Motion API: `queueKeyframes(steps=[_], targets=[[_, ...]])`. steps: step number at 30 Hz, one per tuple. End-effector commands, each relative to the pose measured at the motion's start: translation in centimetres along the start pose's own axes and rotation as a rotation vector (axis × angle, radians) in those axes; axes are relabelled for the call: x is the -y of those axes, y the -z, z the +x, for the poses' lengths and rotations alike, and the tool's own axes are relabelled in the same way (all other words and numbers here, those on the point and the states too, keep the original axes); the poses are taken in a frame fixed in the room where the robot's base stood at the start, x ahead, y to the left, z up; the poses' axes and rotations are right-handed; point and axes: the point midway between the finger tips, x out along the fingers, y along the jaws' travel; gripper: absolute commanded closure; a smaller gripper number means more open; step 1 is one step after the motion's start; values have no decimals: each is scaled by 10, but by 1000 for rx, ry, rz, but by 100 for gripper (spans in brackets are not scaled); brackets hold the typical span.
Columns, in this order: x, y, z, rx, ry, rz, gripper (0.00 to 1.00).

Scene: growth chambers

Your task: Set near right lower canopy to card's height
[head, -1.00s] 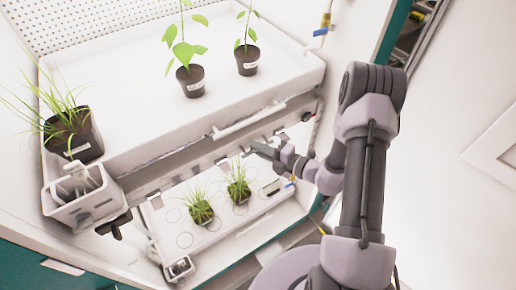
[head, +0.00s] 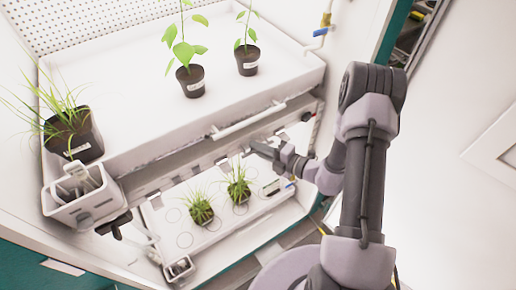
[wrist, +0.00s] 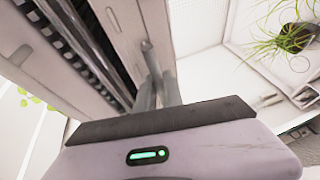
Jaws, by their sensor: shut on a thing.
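The lower canopy (head: 180,165) is the long grey-white bar under the upper shelf, above the lower tray (head: 185,240) with two grassy pots. My gripper (head: 254,146) is at the canopy's front edge, right of its middle, with the arm coming in from the right. In the wrist view my gripper's fingers (wrist: 160,88) are close together on a small grey handle (wrist: 147,46) at the canopy's edge; the contact is partly hidden by the fingers. I cannot make out a height card for certain, nor read the canopy's height.
Potted plants (head: 190,80) stand on the upper shelf (head: 130,110). A white bin (head: 85,205) hangs at its left corner. A white bar (head: 248,121) runs along the shelf front. A valve (head: 321,31) is at upper right. The floor on the right looks clear.

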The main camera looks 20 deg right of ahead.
Motion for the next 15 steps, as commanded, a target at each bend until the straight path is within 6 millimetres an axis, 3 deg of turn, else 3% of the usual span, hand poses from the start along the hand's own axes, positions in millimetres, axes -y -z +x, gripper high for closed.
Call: queueKeyframes(steps=[10,15], targets=[[3,0,0,0,0,0,100],[30,-2,5,-1,3,3,100]])
